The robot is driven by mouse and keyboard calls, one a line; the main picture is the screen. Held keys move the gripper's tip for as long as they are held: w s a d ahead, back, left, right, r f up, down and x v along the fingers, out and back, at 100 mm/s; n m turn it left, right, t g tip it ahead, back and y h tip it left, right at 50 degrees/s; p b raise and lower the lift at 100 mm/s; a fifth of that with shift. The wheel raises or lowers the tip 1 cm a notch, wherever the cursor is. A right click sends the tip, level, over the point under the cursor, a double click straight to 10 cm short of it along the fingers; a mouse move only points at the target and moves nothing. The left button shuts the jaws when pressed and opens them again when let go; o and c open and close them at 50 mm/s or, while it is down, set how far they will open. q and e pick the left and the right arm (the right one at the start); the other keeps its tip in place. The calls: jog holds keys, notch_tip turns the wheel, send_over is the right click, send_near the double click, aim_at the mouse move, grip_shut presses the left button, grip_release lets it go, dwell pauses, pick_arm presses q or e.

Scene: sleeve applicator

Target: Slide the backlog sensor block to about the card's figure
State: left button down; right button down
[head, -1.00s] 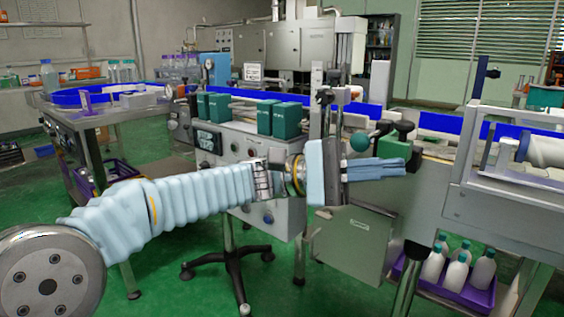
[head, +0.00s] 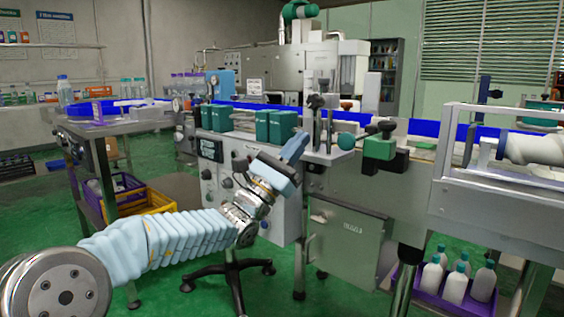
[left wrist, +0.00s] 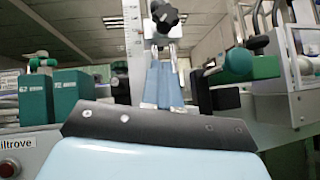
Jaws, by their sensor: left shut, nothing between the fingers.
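My left gripper (head: 296,148) is in front of the machine, its fingers pointing up and to the right. In the left wrist view its two blue-grey fingers (left wrist: 165,85) are together and hold nothing. Beyond them are a black knob (left wrist: 165,14) on a metal post and a pale upright scale (left wrist: 134,35); its figures are too small to read. A green block on a black bracket (head: 380,147), with a teal ball knob (head: 346,142), is right of the gripper, apart from it. I cannot tell for sure which part is the backlog sensor block. No readable card shows. My right gripper is out of view.
Green boxes (head: 283,125) stand on the machine just left of the fingertips. A grey-green cabinet (head: 347,240) hangs below the conveyor. A clear-walled guard frame (head: 500,180) is at the right. A purple crate of bottles (head: 458,288) is low at the right.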

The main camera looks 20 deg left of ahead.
pick_arm(q)
jog(key=shift+s+d+r, duration=0.1)
jog(key=shift+d+r, duration=0.2)
jog(key=shift+r, duration=0.75)
jog(key=shift+d+r, duration=0.25)
jog(key=shift+r, duration=0.75)
